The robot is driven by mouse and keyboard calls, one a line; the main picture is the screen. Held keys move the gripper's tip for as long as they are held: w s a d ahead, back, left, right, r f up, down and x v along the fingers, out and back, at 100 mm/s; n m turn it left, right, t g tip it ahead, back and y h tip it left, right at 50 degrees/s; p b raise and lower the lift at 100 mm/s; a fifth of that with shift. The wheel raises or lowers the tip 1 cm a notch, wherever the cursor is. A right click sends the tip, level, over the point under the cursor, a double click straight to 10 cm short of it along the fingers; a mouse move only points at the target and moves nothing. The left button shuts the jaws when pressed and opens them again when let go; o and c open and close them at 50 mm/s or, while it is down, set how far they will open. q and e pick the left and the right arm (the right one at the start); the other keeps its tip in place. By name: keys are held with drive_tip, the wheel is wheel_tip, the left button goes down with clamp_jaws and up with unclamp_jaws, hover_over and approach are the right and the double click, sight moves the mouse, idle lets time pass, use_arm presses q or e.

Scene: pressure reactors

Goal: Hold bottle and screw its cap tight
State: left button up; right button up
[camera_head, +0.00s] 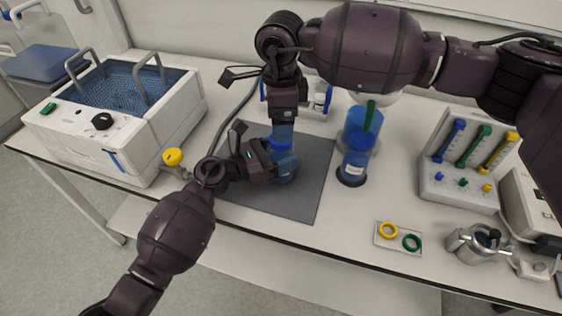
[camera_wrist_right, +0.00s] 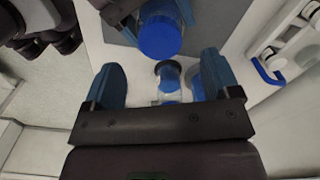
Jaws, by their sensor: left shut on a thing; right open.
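The bottle (camera_head: 284,174) is clear with blue parts and stands over the dark grey mat. My left gripper (camera_head: 268,160) is shut around its side. The blue cap (camera_wrist_right: 159,38) sits at the bottle's end in the right wrist view. In the head view the cap is mostly hidden by my grippers. My right gripper (camera_head: 283,132) points down just above the bottle. In the right wrist view its two blue fingers (camera_wrist_right: 160,84) are spread wide with nothing between them, and the cap lies beyond the fingertips. I cannot tell how tightly the cap sits.
A blue cylinder (camera_head: 355,165) stands in a round recess right of the mat (camera_head: 312,190). A water bath (camera_head: 60,135) is at the left, with a yellow knob (camera_head: 173,157) beside it. A plate with yellow and green rings (camera_head: 398,247) and a metal vessel (camera_head: 474,248) are front right.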

wheel_tip(320, 180, up, 7)
idle(0.3)
drive_tip(key=shift+r, duration=0.1)
use_arm(q)
drive_tip(key=o, duration=1.8)
drive_tip(key=shift+a, duration=0.1)
drive_tip(key=v, duration=1)
drive_tip(key=shift+s+a+r, duration=0.1)
drive_tip(key=shift+s+a, duration=0.1)
drive_tip(key=shift+a, duration=0.05)
